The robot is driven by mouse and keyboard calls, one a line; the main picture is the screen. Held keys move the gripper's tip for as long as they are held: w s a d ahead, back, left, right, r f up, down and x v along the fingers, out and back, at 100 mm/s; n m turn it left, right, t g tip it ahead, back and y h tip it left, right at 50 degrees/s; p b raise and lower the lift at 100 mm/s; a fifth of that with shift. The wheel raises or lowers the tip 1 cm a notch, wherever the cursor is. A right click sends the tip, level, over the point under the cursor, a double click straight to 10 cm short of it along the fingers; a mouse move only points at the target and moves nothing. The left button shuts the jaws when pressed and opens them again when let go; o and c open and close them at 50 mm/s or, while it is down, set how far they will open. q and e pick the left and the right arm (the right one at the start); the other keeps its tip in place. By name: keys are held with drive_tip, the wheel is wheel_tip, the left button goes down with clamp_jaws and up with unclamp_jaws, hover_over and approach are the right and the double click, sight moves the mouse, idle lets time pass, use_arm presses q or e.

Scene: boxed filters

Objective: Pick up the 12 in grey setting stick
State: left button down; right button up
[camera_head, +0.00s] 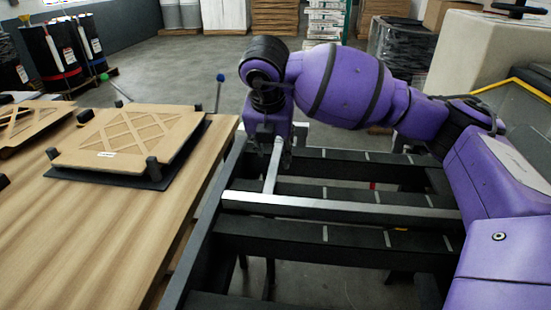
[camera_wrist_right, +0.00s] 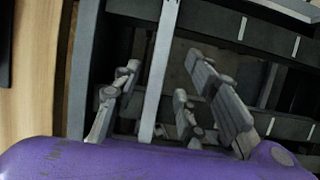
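A short, narrow light-grey stick (camera_head: 272,167) runs lengthwise above the black frame, from my right gripper toward a long pale crossbar. Its upper end in the head view is partly hidden by the gripper. My right gripper (camera_head: 271,146) is above the black frame, with its fingers pointing down around the stick. In the right wrist view, the stick (camera_wrist_right: 160,72) passes between the spread fingers of the right gripper (camera_wrist_right: 161,78). Gaps show on both sides of the stick, so the gripper looks open. My left gripper is out of view.
The black slatted frame (camera_head: 300,235) carries the long light-grey crossbar (camera_head: 340,206). A wooden table (camera_head: 95,235) on the left holds a cardboard-framed filter (camera_head: 130,137) on a dark fixture with posts. Drums and pallets stand farther back.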

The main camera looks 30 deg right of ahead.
sight(275, 159)
drive_tip(key=x, duration=0.5)
drive_tip(key=shift+w+d, duration=0.15)
drive_tip(key=shift+w, duration=0.1)
drive_tip(key=shift+r, duration=0.1)
clamp_jaws()
